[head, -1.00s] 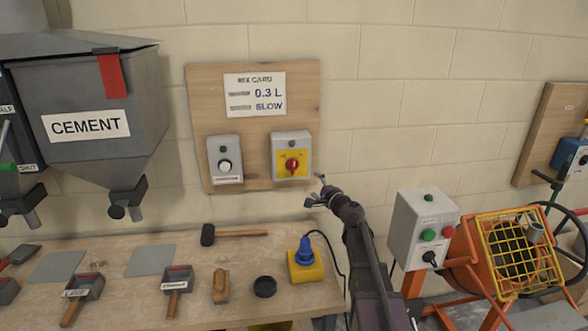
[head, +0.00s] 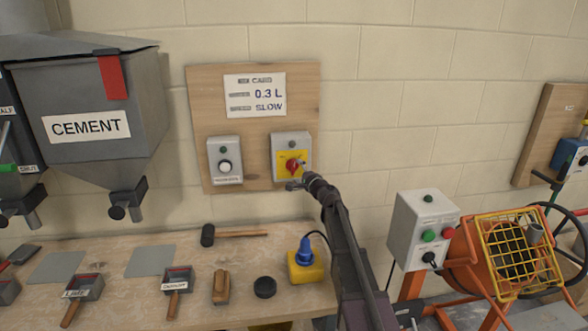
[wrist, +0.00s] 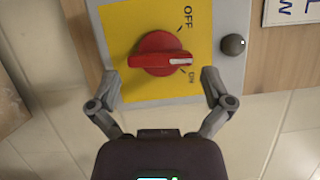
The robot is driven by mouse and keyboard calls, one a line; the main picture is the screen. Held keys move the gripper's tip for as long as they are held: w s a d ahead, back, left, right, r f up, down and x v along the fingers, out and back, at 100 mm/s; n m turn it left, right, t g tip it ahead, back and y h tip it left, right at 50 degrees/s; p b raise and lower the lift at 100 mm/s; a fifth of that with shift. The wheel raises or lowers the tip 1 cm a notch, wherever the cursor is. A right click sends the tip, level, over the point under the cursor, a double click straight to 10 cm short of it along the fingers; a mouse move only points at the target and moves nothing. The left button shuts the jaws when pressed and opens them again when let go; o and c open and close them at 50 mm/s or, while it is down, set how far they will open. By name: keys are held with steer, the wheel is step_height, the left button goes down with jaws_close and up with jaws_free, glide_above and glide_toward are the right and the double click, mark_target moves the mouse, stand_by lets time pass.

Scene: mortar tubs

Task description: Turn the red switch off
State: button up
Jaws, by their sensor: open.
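The red switch (head: 292,166) is a rotary knob on a yellow plate, on a grey box fixed to the wooden board. In the wrist view the red knob (wrist: 150,55) has a white pointer mark that lies close to the ON tick, away from the OFF label (wrist: 187,18). My gripper (head: 297,184) is just in front of the box's lower part. In the wrist view my gripper (wrist: 160,78) is open, with one finger on each side of the knob's lower edge. The fingers appear apart from the knob.
A grey box with a white knob (head: 225,167) is left of the switch, under a card (head: 254,95). Below is a bench (head: 110,255) with a mallet (head: 235,234), scoops and a yellow block with a blue plug (head: 306,265). An orange mixer (head: 500,255) stands right.

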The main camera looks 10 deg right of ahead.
steer(key=shift+x, duration=1.45)
steer(key=c, duration=0.8)
